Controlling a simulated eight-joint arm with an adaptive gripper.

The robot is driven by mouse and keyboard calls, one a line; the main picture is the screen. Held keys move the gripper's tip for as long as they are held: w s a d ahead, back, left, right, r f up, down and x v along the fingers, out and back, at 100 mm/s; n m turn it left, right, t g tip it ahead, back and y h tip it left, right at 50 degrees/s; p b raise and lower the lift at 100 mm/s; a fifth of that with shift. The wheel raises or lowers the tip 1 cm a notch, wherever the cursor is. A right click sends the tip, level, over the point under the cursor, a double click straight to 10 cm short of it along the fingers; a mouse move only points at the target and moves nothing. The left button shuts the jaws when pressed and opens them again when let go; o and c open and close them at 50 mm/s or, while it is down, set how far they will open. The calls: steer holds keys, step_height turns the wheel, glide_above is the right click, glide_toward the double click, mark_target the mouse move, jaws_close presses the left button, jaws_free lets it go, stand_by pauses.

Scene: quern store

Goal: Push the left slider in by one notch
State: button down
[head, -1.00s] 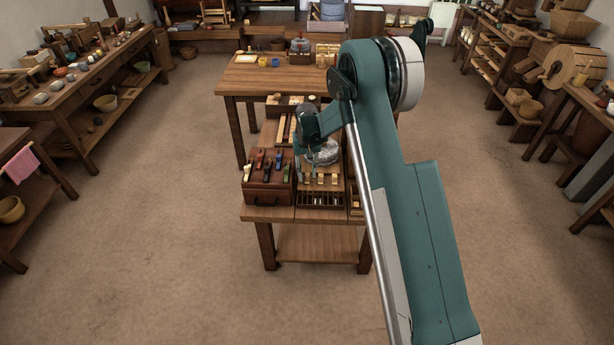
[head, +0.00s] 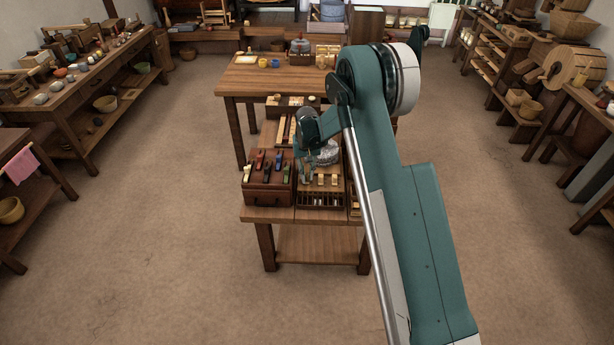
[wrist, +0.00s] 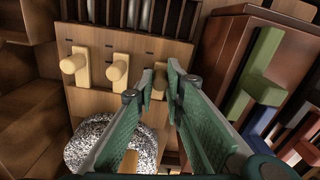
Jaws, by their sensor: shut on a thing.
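The slider board (wrist: 92,106) is a pale wooden panel with three yellow-tan knobs in a row. The wrist view shows the row reversed from the head view. The left slider (wrist: 158,82) is the rightmost knob there, between my fingertips. The middle slider (wrist: 117,71) and the far slider (wrist: 75,65) are clear of my fingers. My gripper (wrist: 161,84) is green and closed on the left slider's knob. In the head view my gripper (head: 306,177) is small at the board's left side, and the left slider is partly hidden there.
A red-brown box with coloured handles (head: 268,196) stands close beside the board; it also shows in the wrist view (wrist: 236,50). A speckled grey round stone (head: 327,154) lies close behind the knobs. Dark slots (head: 320,201) line the board's front.

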steer(key=shift+w, duration=1.25)
steer(key=c, duration=2.4)
jaws_free()
steer(key=shift+w, duration=0.1)
steer(key=shift+o, duration=0.2)
steer(key=shift+r, duration=0.15)
step_height(320, 180, up, 12)
